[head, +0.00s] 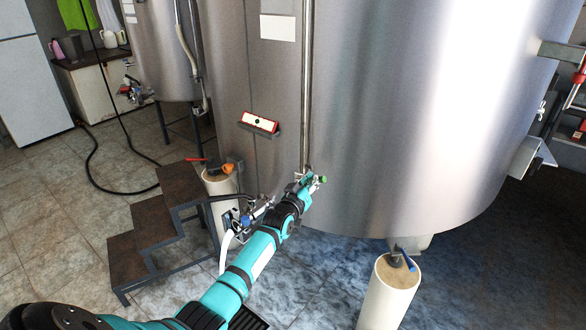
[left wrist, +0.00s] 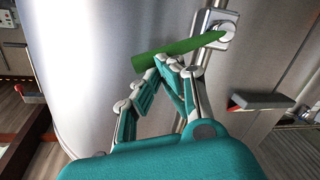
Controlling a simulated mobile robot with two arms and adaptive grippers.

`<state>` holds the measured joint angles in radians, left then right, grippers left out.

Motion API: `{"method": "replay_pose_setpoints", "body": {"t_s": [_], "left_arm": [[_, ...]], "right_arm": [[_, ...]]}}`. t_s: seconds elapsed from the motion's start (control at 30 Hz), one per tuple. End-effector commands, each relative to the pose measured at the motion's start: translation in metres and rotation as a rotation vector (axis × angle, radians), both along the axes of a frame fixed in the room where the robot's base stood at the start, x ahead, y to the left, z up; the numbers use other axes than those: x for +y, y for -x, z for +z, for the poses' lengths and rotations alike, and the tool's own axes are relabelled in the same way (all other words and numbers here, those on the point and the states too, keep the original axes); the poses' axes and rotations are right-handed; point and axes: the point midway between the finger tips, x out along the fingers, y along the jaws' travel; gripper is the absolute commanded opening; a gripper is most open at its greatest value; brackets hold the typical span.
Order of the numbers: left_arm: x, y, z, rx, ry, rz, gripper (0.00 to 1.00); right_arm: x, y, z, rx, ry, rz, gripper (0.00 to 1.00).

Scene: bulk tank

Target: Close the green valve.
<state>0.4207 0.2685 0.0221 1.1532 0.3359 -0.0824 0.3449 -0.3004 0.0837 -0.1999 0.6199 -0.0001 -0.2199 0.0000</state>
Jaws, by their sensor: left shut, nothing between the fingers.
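The green valve shows in the left wrist view as a long green lever (left wrist: 185,51) lying nearly level, its right end at a metal fitting (left wrist: 222,30) on the tank. In the head view a small green part of the valve (head: 323,179) shows beside my left gripper (head: 310,180), low on the tank wall. The gripper's two fingers (left wrist: 170,64) come together just below the lever with nothing between them. I cannot tell whether they touch it. The rest of the valve is hidden behind the gripper in the head view. My right gripper is not in view.
The big steel tank (head: 420,110) fills the right side, with a vertical pipe (head: 306,90) above the valve. A red-and-white box (head: 260,123) sits on the wall. Dark steps (head: 155,215) stand left, and a blue-handled valve (head: 409,262) is by a front leg.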

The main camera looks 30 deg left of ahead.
Motion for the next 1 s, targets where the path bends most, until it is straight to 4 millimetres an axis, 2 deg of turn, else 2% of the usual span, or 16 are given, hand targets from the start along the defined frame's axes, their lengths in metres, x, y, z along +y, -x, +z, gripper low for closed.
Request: {"method": "replay_pose_setpoints", "body": {"t_s": [0.47,1.0], "left_arm": [[-0.011,-0.002,-0.018,0.035,-0.223,0.000,0.00],[-0.015,-0.002,-0.026,0.034,-0.222,-0.001,0.00]], "right_arm": [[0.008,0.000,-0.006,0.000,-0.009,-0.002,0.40],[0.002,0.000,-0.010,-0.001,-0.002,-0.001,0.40]]}}
